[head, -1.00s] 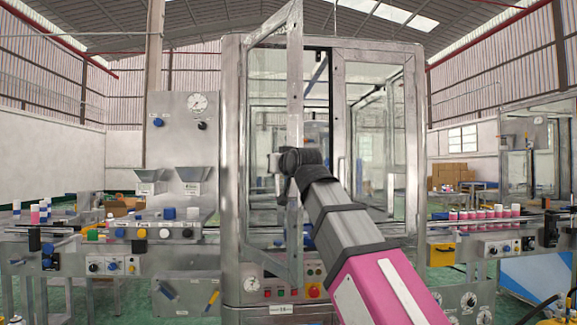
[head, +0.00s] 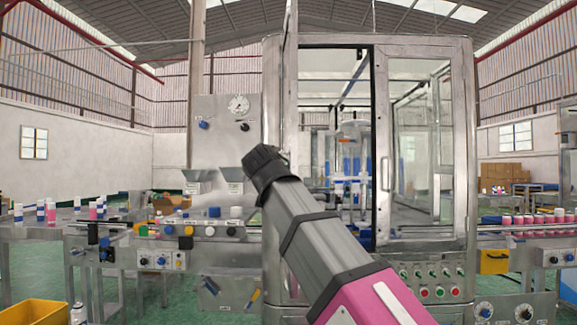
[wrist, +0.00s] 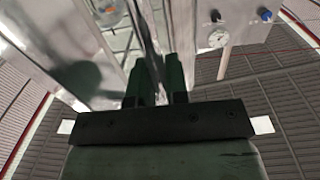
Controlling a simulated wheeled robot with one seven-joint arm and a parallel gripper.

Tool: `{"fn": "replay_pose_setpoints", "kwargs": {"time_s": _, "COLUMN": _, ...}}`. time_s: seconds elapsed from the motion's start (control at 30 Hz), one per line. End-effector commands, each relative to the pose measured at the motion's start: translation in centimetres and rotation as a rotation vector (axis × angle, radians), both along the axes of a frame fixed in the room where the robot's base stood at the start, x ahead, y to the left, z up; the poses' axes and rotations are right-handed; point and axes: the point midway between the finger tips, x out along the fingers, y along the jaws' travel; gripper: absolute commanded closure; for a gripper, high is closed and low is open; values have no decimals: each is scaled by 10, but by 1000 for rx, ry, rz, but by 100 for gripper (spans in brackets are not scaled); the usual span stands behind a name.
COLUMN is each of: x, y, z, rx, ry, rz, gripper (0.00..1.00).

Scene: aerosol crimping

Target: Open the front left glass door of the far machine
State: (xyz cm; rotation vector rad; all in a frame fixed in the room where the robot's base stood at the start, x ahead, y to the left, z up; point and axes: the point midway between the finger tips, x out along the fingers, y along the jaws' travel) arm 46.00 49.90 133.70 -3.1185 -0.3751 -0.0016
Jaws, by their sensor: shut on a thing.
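The far machine is a tall steel cabinet (head: 424,42) with glass sides, right of centre in the head view. Its front left glass door (head: 290,75) stands swung out towards me and shows almost edge-on. The front left opening is uncovered, with blue and metal parts (head: 350,160) inside. The right front door (head: 418,150) is closed. My gripper (head: 268,160) is at the swung-out door's edge, at mid height. In the wrist view, my gripper's dark fingers (wrist: 158,78) are close together on the door's edge side. The handle itself is hidden by the fingers.
A steel panel with a gauge (head: 238,105) and hoppers stands left of the machine. A conveyor bench with knobs (head: 160,260) runs along the left. A yellow bin (head: 35,312) is at lower left.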

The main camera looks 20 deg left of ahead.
Motion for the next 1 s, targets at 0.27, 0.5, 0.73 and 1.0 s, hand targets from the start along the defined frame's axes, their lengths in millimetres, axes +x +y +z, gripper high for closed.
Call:
{"fn": "replay_pose_setpoints", "kwargs": {"time_s": 0.27, "x": -9, "y": 51, "z": 2, "rx": -1, "ry": 2, "rz": -126, "gripper": 100}}
{"fn": "replay_pose_setpoints", "kwargs": {"time_s": 0.5, "x": -13, "y": 86, "z": 1, "rx": -1, "ry": 1, "rz": -222, "gripper": 100}}
{"fn": "replay_pose_setpoints", "kwargs": {"time_s": 0.73, "x": -14, "y": 106, "z": 0, "rx": 0, "ry": 1, "rz": -283, "gripper": 100}}
{"fn": "replay_pose_setpoints", "kwargs": {"time_s": 1.0, "x": -14, "y": 113, "z": 0, "rx": 0, "ry": 2, "rz": -308, "gripper": 100}}
